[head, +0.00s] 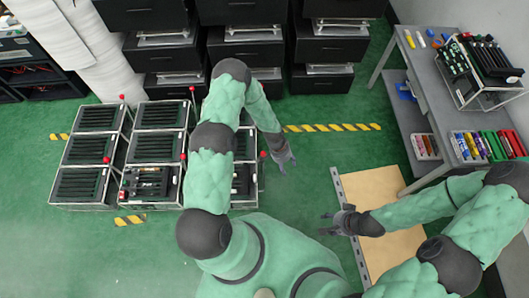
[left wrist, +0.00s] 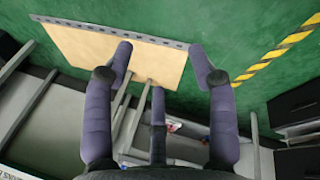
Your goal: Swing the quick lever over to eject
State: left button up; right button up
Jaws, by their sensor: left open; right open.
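Black slotted units in metal frames stand in columns on the floor at the left of the head view, including a left unit (head: 84,150) and a front middle unit (head: 150,185). Thin levers with red knobs rise beside them: one back left (head: 122,97), one back middle (head: 192,89), one front middle (head: 183,157), one at the right (head: 263,154). I cannot tell which is the quick lever. My left arm hides part of the right column. My left gripper (head: 284,154) is open and empty, just right of the right knob; its spread fingers show in the left wrist view (left wrist: 162,50). My right gripper (head: 328,222) is open and empty.
Black drawer cabinets (head: 240,52) line the back. A grey table (head: 437,95) with a rack and coloured items stands at the right. A tan board (head: 372,190) lies near my right gripper. Yellow-black tape (head: 335,127) marks the green floor, which is clear behind my left gripper.

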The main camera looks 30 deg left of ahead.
pick_arm(q)
jog(key=w+a+f+m, duration=0.3)
jog(key=w+a+f, duration=0.2)
jog(key=w+a, duration=0.15)
jog(key=m+g+y+b, duration=0.1)
jog(key=m+y+b, duration=0.1)
jog(key=m, duration=0.1)
send_near(263, 152)
jog(key=f+b, duration=0.1)
jog(key=f, duration=0.2)
jog(key=d+f+b, duration=0.1)
jog(key=f, duration=0.2)
jog(key=s+f+b, duration=0.1)
jog(key=f, duration=0.3)
jog(key=shift+d+f+b, duration=0.1)
jog(key=shift+d+b, duration=0.25)
grip_shut()
